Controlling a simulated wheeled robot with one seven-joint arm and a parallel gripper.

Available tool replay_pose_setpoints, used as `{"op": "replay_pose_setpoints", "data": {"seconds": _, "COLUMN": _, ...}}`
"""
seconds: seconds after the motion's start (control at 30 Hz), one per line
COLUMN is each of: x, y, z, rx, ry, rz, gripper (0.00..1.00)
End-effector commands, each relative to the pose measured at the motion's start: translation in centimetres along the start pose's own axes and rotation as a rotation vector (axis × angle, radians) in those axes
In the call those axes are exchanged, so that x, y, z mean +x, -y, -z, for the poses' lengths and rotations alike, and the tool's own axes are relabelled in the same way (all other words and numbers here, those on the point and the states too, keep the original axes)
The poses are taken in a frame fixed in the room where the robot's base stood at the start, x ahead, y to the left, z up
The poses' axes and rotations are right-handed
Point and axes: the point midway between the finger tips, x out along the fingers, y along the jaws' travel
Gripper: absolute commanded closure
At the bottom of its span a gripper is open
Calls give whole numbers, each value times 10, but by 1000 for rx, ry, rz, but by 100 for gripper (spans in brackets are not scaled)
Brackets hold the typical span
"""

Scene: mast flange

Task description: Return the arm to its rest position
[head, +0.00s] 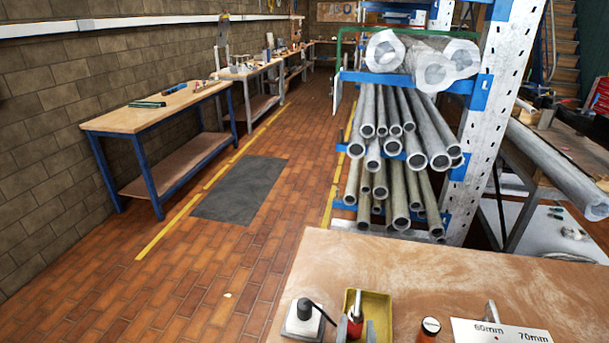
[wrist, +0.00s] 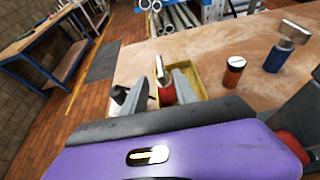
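My gripper (wrist: 162,80) shows in the wrist view with its two grey fingers apart. Its purple body fills the lower part of that view. The fingers are above the wooden table near a yellow tray (wrist: 205,80). A red piece with a silver top (wrist: 167,96) shows between the fingers, with a gap on the left finger's side. I cannot tell whether the right finger touches it. In the head view, the yellow tray (head: 383,301) and the red piece (head: 355,328) are at the bottom edge, with grey finger parts around them.
A black-knobbed white block (head: 303,319) stands left of the tray. A blue silver-topped piece (wrist: 279,57) stands farther right. A pipe rack (head: 470,120) rises behind the table (head: 400,262).

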Motion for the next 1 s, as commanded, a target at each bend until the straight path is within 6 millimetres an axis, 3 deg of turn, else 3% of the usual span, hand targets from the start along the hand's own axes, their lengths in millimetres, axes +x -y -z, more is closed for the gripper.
{"op": "replay_pose_setpoints", "data": {"seconds": 0.17, "x": -1, "y": -15, "z": -11, "rx": 225, "ry": 35, "rz": -68, "gripper": 66}}
{"op": "replay_pose_setpoints", "data": {"seconds": 0.3, "x": -13, "y": -43, "z": -30, "rx": 591, "ry": 52, "rz": -235, "gripper": 66}}
{"op": "replay_pose_setpoints", "data": {"seconds": 0.5, "x": -44, "y": -49, "z": -19, "rx": 1132, "ry": -61, "rz": -444, "gripper": 66}}
{"op": "replay_pose_setpoints", "data": {"seconds": 0.67, "x": -78, "y": -29, "z": 2, "rx": 1580, "ry": -219, "rz": -547, "gripper": 66}}
{"op": "replay_pose_setpoints", "data": {"seconds": 1.0, "x": -166, "y": 52, "z": 35, "rx": 2454, "ry": -544, "rz": -573, "gripper": 66}}
